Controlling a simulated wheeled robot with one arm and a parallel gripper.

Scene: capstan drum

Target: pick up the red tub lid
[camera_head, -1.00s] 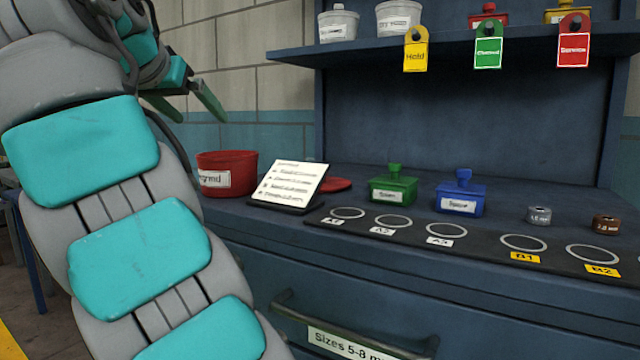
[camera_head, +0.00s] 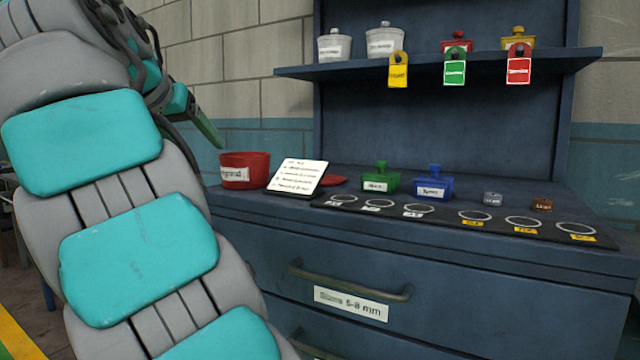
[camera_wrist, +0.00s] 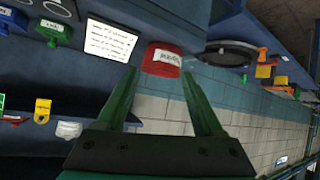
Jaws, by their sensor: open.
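The red tub lid (camera_head: 333,181) is a flat red disc on the bench top. It is partly hidden behind a tilted white card (camera_head: 297,177). The open red tub (camera_head: 245,170) with a white label stands to the left of the card. My gripper (camera_wrist: 160,73) is open and empty in the wrist view, with the red tub (camera_wrist: 162,60) showing between and beyond its fingertips. I cannot make out the lid in the wrist view. In the head view a green finger (camera_head: 206,127) shows above and left of the tub, the rest hidden by my arm.
A green box (camera_head: 380,182) and a blue box (camera_head: 432,187) stand right of the lid. A black strip with several rings (camera_head: 475,216) runs along the bench front. A shelf (camera_head: 440,64) with tubs and hanging tags overhangs the back. A drawer handle (camera_head: 350,287) juts out below.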

